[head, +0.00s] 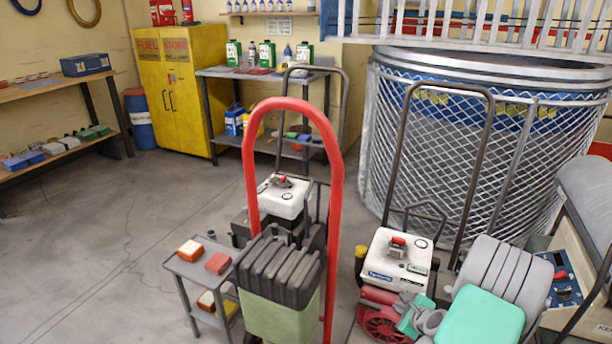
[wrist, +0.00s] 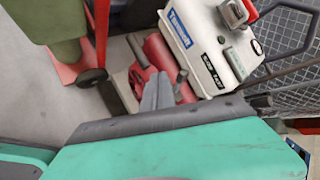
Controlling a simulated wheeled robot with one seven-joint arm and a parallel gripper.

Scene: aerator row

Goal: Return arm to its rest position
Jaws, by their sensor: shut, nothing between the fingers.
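My gripper (wrist: 157,93) shows in the wrist view as grey fingers close together, with nothing between them. It is over the red lower part of a machine with a white engine box (wrist: 207,45); I cannot tell whether it touches. In the head view the same white engine box (head: 397,262) stands at lower right, and my grey and teal arm is folded beside it. My arm covers part of that machine.
A red-handled cart (head: 338,190) with a green hopper (head: 283,318) stands left of the machine. A small grey side table (head: 190,268) holds blocks. A wire-mesh cage (head: 460,150) stands behind. A yellow cabinet (head: 205,80) is at the back. Open floor lies left.

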